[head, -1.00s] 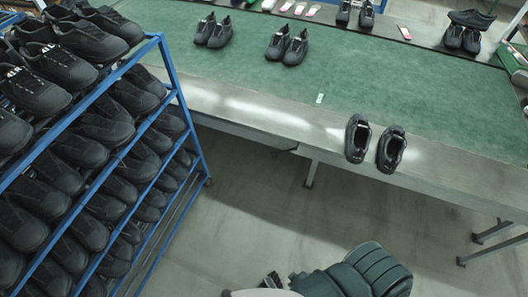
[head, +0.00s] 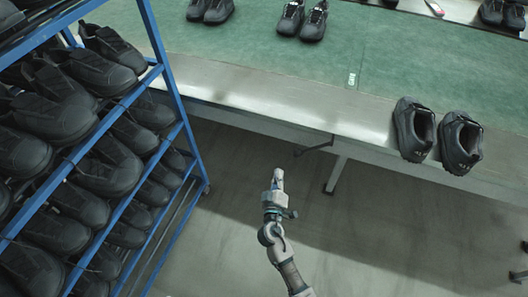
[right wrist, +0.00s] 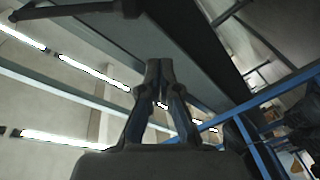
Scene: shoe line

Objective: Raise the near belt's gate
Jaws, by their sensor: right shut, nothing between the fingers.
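The near belt (head: 250,55) is a long green surface with a bare metal front ledge, crossing the upper head view. A dark bent rod (head: 314,147) sticks out under its front edge; I cannot tell whether it belongs to the gate. No raised gate panel is clear. My right gripper (head: 278,180) is shut and empty, in front of the belt, left of and nearer than the rod, apart from it. In the right wrist view its fingers (right wrist: 159,70) are together, pointing up toward the belt's underside (right wrist: 190,45). A dark bar (right wrist: 70,10) shows at top left there. My left gripper is not in view.
A blue rack (head: 172,75) full of black shoes stands close on the left. A pair of black shoes (head: 414,130) sits on the belt's front ledge at right; other pairs stand farther back. A belt leg (head: 336,175) stands behind my gripper. The floor in front is clear.

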